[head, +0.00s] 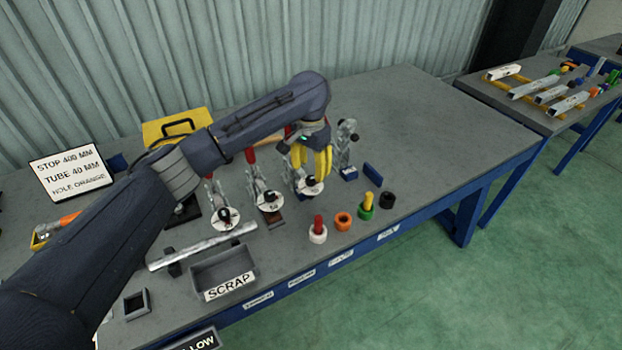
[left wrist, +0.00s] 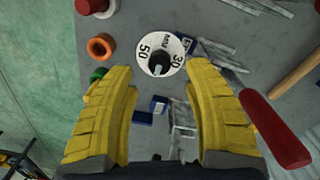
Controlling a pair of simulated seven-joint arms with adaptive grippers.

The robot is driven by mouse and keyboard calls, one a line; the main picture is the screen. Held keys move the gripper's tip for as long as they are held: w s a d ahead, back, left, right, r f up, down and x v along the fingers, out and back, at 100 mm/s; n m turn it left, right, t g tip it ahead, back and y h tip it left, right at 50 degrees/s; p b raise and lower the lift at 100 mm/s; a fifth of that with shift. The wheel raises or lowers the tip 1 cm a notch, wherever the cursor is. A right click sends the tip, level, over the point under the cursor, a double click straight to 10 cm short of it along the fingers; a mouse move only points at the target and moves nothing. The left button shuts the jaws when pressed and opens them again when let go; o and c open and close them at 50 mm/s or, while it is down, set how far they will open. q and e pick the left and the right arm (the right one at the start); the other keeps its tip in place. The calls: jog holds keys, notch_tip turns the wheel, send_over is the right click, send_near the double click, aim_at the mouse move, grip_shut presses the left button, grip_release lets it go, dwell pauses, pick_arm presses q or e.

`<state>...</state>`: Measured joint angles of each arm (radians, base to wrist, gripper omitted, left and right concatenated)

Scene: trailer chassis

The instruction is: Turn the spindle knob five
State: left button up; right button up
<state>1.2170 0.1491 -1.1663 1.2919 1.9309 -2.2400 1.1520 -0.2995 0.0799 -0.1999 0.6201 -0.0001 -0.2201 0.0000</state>
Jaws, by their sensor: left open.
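My left gripper (head: 312,162) has yellow fingers, is open and empty, and points down over a white dial (head: 309,188) with a black knob. In the left wrist view the dial (left wrist: 148,44) carries the marks 50 and 30, and its black knob (left wrist: 158,64) sits at the centre. The open fingers (left wrist: 163,75) lie either side of the knob's lower side in that picture; I see no contact. Two similar dials, a left one (head: 220,222) and a middle one (head: 268,207), stand in a row to the left. My right gripper is not in view.
A scrap bin (head: 224,273) stands at the front. White, orange (head: 344,221), green and black collars lie right of it. Metal clamps, one with a red handle (left wrist: 272,130), stand close beside the gripper. The table's right side is clear.

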aim_at(311, 178)
pick_arm(q)
jog(key=shift+f, duration=2.2)
jog(key=shift+o, duration=0.2)
grip_shut()
